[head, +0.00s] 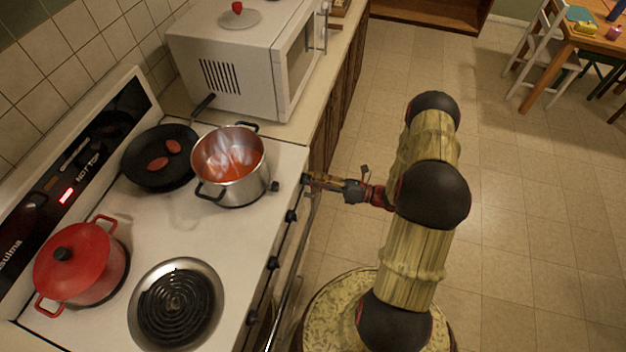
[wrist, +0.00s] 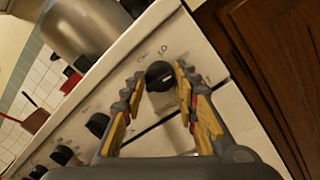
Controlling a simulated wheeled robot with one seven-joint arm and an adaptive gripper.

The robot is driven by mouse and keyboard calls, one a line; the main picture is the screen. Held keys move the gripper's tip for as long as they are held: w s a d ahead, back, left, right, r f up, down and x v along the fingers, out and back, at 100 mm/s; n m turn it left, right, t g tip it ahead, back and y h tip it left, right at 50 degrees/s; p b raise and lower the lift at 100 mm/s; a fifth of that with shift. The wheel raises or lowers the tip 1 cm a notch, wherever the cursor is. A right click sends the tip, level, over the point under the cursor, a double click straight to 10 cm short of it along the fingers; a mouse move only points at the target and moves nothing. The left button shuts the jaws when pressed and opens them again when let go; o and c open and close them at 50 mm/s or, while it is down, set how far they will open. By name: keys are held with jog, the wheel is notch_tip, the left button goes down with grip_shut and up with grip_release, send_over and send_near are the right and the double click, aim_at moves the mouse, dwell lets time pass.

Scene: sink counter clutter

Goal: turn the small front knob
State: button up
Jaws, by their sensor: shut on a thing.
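The small front knob (wrist: 159,74) is black and round, with a pale pointer mark, on the stove's white front panel. In the wrist view it is the knob nearest the panel's right end, beside the wooden cabinet. My gripper (wrist: 161,82) has its yellow-padded fingers on either side of it, shut on the knob. In the head view my gripper (head: 311,182) reaches the stove's front edge from the right, level with the steel pot.
Several other black knobs (head: 291,215) run along the stove front. A steel pot (head: 246,189) with red contents, a black pan (head: 134,158) and a red lidded pot (head: 96,281) stand on the stove. The microwave (head: 221,63) is behind.

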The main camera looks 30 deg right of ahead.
jog(key=o, duration=1.2)
jog(key=shift+c, duration=0.2)
jog(key=v, duration=1.2)
